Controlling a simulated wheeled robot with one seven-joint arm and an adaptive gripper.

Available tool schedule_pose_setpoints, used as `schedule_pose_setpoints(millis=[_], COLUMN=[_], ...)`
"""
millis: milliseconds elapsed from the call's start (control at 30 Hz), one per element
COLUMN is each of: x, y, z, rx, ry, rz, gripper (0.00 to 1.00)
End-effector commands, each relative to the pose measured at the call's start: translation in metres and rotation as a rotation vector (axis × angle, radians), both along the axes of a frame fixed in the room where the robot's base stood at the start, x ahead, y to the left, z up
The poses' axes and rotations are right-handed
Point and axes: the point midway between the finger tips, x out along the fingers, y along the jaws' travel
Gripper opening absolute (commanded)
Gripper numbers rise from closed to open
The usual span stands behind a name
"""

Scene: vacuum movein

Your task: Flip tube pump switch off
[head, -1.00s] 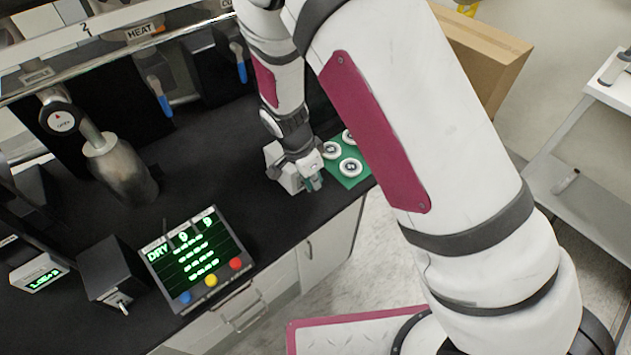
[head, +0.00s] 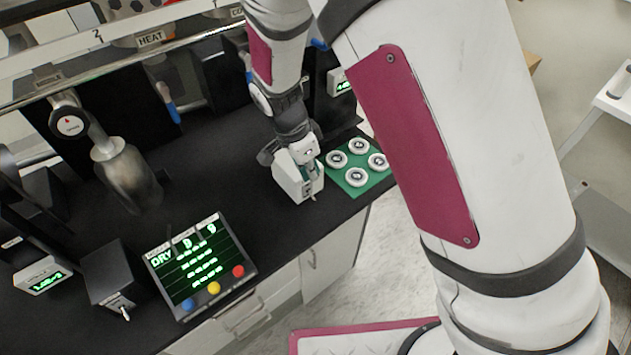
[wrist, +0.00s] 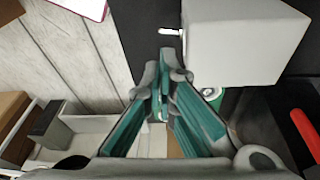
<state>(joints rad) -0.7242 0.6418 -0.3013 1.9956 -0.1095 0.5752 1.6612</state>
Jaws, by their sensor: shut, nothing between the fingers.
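A white box (head: 292,182) with a small toggle lever (head: 313,197) on its front stands at the table's front edge in the head view. In the wrist view the box (wrist: 245,40) fills the upper right, and its pale lever (wrist: 170,31) sticks out to the left. My gripper (wrist: 164,72) is shut and empty. Its teal-lined fingers meet just below the lever in the wrist picture; contact cannot be told. In the head view my wrist is over the box and the fingertips are hidden. I cannot tell the lever's on or off side.
A green mat (head: 378,184) with several white discs lies right of the box. A dark box (head: 110,272) with its own toggle and a lit DRY panel (head: 200,266) stand at the front left. Blue-handled valves (head: 168,101) are behind. Bare tabletop lies between.

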Motion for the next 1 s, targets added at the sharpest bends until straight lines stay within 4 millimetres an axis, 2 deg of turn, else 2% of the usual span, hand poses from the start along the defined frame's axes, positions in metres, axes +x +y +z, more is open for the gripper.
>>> schedule_pose_setpoints(millis=[100,333,1000], x=[-0.001,-0.003,-0.004], y=[0.007,0.012,0.011], z=[0.023,0.048,0.055], rx=[0.003,0.001,0.005], ry=[-0.004,-0.001,0.0], rz=[0.002,0.001,0.005], gripper=[0.0,0.0,0.0])
